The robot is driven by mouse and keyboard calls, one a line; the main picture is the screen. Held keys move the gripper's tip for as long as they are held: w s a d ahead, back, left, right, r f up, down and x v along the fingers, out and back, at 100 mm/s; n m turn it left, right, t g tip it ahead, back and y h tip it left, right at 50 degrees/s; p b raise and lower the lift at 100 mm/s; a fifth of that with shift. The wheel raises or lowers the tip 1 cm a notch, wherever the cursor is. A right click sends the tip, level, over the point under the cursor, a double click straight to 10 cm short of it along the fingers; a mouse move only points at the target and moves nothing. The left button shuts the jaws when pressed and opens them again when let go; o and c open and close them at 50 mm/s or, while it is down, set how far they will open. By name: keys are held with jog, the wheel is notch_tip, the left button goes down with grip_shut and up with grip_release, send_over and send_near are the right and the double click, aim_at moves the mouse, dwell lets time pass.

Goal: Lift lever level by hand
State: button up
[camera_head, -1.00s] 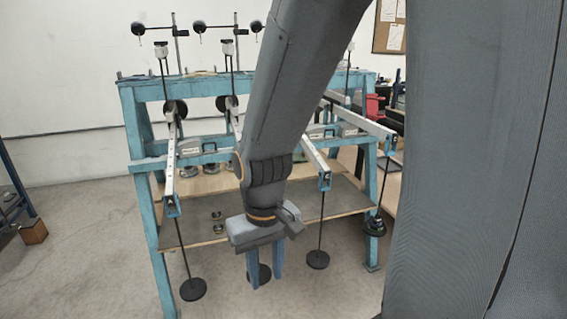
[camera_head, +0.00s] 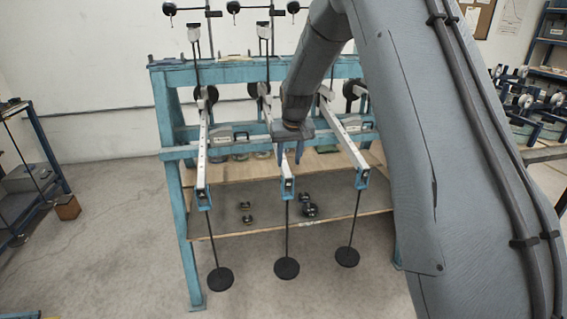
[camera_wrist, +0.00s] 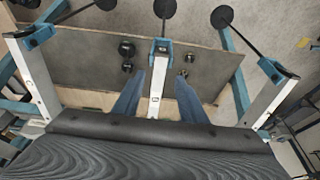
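A blue frame (camera_head: 235,75) carries several pale lever bars. The middle lever (camera_head: 287,182) has a blue end bracket, and a rod with a black disc weight (camera_head: 287,268) hangs from it. My gripper (camera_head: 288,162) is at this lever, behind its front end, with its fingers pointing down. In the wrist view my open fingers (camera_wrist: 160,76) lie on either side of the middle lever (camera_wrist: 157,88), with a visible gap on each side. Whether the fingertips reach below the bar is unclear. My arm hides the lever's far part in the head view.
The left lever (camera_head: 202,155) and right lever (camera_head: 345,142) flank the middle one, each with a hanging disc weight. Small dark weights (camera_head: 309,209) rest on the wooden shelf (camera_head: 265,212) below. A blue rack (camera_head: 545,50) stands at the right. Floor at left is mostly clear.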

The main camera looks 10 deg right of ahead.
send_over(284, 161)
jog(key=s, duration=0.3)
jog(key=shift+w+f+t, duration=0.15)
jog(key=shift+f+t, duration=0.1)
jog(key=shift+t, duration=0.05)
jog(key=shift+w+a+f, duration=0.1)
jog(key=shift+w+f, duration=0.1)
jog(key=shift+p+x, duration=0.9)
jog(key=shift+x, duration=2.7)
grip_shut()
